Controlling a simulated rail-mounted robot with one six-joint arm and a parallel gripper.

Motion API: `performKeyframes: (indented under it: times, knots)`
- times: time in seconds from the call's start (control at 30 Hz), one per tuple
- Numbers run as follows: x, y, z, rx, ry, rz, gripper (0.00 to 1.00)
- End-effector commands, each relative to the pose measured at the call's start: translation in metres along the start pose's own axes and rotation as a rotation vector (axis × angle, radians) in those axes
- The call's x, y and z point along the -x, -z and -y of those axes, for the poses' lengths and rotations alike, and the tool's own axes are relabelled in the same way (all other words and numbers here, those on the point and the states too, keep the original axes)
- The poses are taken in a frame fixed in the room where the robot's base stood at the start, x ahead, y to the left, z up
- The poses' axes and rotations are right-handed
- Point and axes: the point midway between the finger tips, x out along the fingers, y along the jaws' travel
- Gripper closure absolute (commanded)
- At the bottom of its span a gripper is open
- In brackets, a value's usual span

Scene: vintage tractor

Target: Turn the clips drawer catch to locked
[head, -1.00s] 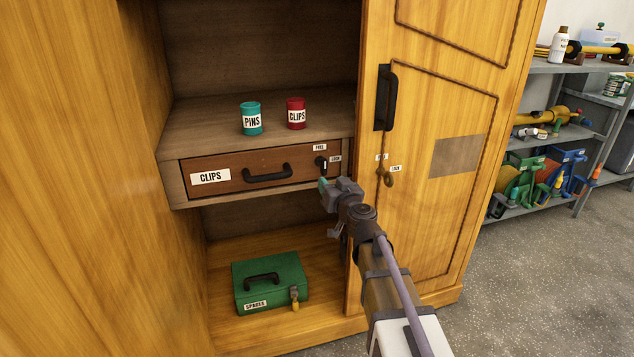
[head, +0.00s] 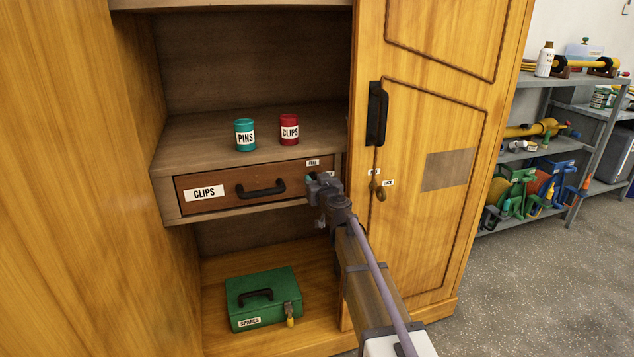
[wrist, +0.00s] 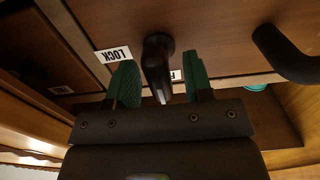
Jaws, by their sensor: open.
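The clips drawer (head: 228,187) is shut, with a CLIPS label and a black handle (head: 261,189). Its black catch (wrist: 157,62) shows in the wrist view, its lever running toward the side of the partly hidden FREE label (wrist: 177,75). The LOCK label (wrist: 113,54) reads upside down beside it. My gripper (head: 312,180) is at the drawer's right end and hides the catch in the head view. In the wrist view my gripper (wrist: 160,82) is open, with a green finger pad on each side of the lever. I cannot tell whether either pad touches it.
A teal PINS can (head: 245,135) and a red CLIPS can (head: 289,130) stand on the shelf above the drawer. A green SPARES box (head: 263,298) sits below. The right cabinet door (head: 420,150), with a black handle (head: 376,113), is close to my arm.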

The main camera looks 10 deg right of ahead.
Motion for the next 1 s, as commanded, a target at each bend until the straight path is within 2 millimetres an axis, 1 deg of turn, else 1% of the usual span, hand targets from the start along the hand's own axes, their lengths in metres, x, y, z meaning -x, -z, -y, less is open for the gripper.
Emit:
performKeyframes:
  times: [0.1,0.6,0.83,1.0]
  knots:
    - [0.0007,0.0000,0.0001,0.000,0.000,0.000,0.53]
    - [0.0010,0.0000,0.0001,0.000,0.000,0.000,1.00]
    - [0.0010,0.0000,0.0001,-0.012,0.000,0.000,1.00]
    - [0.0011,-0.0001,-0.0002,-0.059,0.000,0.000,1.00]
